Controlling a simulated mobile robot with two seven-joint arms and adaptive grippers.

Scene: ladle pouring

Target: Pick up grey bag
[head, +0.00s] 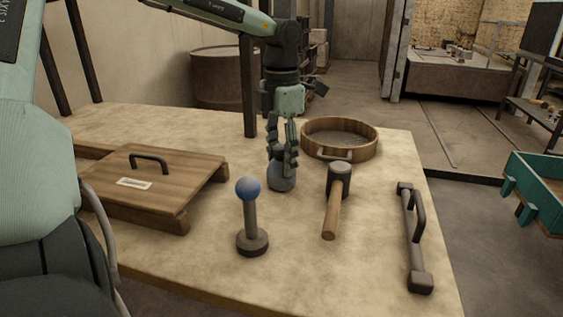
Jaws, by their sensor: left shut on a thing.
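The grey bag (282,181) is a small, rounded grey shape at the middle of the table in the head view. My left gripper (283,160) points straight down over it. Its fingers are shut on the upper part of the bag and hide that part. The bag's bottom is at or very close to the table top; I cannot tell if there is a gap. My right gripper is not in view.
A teal crate (533,190) stands right.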

